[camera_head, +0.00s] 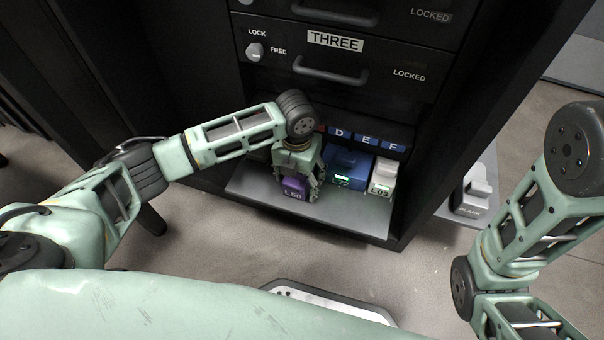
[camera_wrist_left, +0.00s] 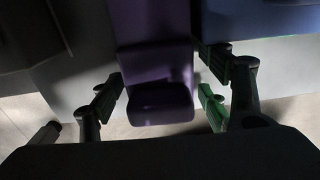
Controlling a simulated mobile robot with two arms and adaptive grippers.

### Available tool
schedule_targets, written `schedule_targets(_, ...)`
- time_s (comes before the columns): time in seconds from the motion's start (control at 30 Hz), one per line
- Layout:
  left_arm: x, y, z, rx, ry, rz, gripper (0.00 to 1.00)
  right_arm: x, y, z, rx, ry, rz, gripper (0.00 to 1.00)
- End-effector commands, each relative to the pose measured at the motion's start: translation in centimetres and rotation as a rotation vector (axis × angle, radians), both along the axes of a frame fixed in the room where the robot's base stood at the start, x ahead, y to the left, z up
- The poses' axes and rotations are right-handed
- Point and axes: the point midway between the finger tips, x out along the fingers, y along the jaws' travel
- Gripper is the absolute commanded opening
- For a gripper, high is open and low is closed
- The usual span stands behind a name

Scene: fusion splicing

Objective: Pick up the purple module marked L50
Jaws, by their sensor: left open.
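The purple module marked L50 (camera_head: 293,188) sits on the grey shelf at the bottom of the dark cabinet. My left gripper (camera_head: 309,189) points down over it, open, and hides its upper part. In the left wrist view the purple module (camera_wrist_left: 155,60) lies between the spread fingers of my left gripper (camera_wrist_left: 162,98). I cannot tell whether either finger touches it. My right arm shows at the right of the head view, but its gripper is out of view.
The blue module (camera_head: 348,170) stands close to the right of the purple one, then a pale module (camera_head: 383,177). The shelf (camera_head: 255,187) has a bare strip in front. Cabinet drawers (camera_head: 330,62) overhang it. A grey unit (camera_head: 472,194) stands at right.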

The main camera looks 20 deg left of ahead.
Motion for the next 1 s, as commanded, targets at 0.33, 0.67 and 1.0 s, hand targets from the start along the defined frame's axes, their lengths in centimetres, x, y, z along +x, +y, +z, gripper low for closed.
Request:
schedule_targets(0.33,-0.01,-0.02,0.05,0.0,0.0,0.0,0.51,0.02,0.0,0.04,0.0,0.001,0.0,0.4)
schedule_targets(0.67,-0.01,-0.02,0.05,0.0,0.0,0.0,0.22,0.0,0.0,0.02,0.0,0.0,0.0,0.4)
schedule_targets(1.0,0.03,-0.02,0.15,0.0,-0.001,0.0,0.15,0.01,0.01,0.09,0.0,0.0,0.001,0.4)
